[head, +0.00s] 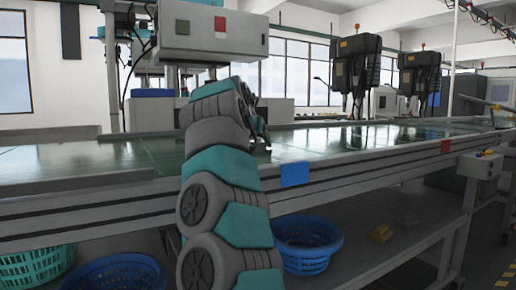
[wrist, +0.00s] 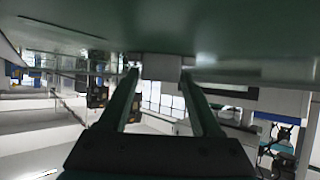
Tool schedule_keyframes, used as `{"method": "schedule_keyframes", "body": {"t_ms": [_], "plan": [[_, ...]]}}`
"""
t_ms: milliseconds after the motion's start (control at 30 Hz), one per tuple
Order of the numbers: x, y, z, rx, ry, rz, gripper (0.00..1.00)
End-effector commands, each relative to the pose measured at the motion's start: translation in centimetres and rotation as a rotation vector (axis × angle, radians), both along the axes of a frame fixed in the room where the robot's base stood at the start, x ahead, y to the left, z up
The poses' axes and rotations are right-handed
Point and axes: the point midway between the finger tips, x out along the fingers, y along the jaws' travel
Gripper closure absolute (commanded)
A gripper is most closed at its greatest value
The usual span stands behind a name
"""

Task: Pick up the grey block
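A small grey block (wrist: 162,67) shows in the wrist view against the green surface, which fills the top of that picture. My gripper (wrist: 160,73) has its two dark green fingers spread apart, with the block between or just beyond their tips. A narrow gap shows beside the left fingertip; contact on the right side cannot be told. In the head view my gripper (head: 267,144) is small and low over the green conveyor surface (head: 340,139), partly behind my arm. The block cannot be made out in the head view.
A grey control box (head: 190,28) with red and green squares hangs above the line. Blue (head: 305,242) and green (head: 35,264) baskets stand below. The conveyor right of my gripper looks clear.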

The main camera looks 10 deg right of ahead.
Motion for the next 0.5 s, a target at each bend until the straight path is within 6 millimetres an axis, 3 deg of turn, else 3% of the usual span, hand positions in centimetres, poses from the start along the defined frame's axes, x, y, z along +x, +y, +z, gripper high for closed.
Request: {"method": "schedule_keyframes", "body": {"t_ms": [67, 500], "plan": [[0.00, 0.00, 0.01, 0.000, 0.000, 0.000, 0.45], [-0.01, 0.01, 0.02, 0.000, 0.000, 0.000, 0.94]]}}
